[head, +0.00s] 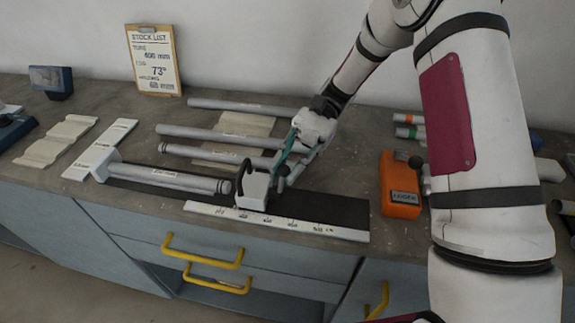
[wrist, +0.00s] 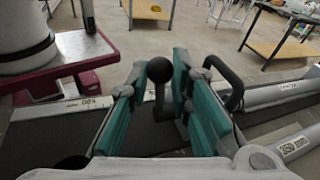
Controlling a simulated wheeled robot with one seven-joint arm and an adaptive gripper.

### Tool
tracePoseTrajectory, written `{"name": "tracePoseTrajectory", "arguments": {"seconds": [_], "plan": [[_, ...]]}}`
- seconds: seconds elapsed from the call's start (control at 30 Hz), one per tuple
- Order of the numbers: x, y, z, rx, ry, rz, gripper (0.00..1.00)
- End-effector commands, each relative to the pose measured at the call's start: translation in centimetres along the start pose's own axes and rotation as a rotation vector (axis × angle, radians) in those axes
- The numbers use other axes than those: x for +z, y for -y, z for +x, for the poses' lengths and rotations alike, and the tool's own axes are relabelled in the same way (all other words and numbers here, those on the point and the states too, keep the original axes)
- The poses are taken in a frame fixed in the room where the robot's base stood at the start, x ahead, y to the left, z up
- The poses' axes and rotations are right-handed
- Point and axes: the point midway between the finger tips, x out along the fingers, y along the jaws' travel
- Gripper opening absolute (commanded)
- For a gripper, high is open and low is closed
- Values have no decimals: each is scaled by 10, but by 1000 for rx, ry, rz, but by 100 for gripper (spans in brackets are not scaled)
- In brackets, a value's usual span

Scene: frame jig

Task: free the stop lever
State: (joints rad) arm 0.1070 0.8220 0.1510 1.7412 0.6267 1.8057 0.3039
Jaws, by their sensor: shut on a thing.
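The stop (head: 252,190) is a pale block with a black looped handle, sitting on the dark rail above a white scale. My gripper (head: 285,171) reaches down from the upper right to the stop's right side. In the wrist view, the stop lever (wrist: 160,72) is a dark stem with a round black knob, standing between my teal fingers. My gripper (wrist: 158,78) is shut on it. The looped handle (wrist: 228,82) is just right of the fingers there. The lever's foot is partly hidden, and in the head view my fingers mostly cover the lever.
A grey tube (head: 165,178) lies along the jig, left of the stop, reaching a pale end block (head: 103,165). Several tubes (head: 215,135) lie behind it. An orange box (head: 401,190) with a black knob stands right. The rail (head: 335,209) is clear right of the stop.

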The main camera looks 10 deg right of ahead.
Motion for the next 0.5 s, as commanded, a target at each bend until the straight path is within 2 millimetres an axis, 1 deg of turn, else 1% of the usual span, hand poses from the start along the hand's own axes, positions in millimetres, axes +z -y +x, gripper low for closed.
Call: {"name": "tracePoseTrajectory", "arguments": {"seconds": [0.07, 0.1, 0.13, 0.4, 0.5], "plan": [[-1, 0, 0, -2, -3, 0, 0], [-1, 0, 0, -2, -3, 0, 26], [-1, 0, 0, -2, -3, 0, 28], [-1, 0, 0, -1, -2, 0, 28], [-1, 0, -4, -1, -3, 0, 28]]}}
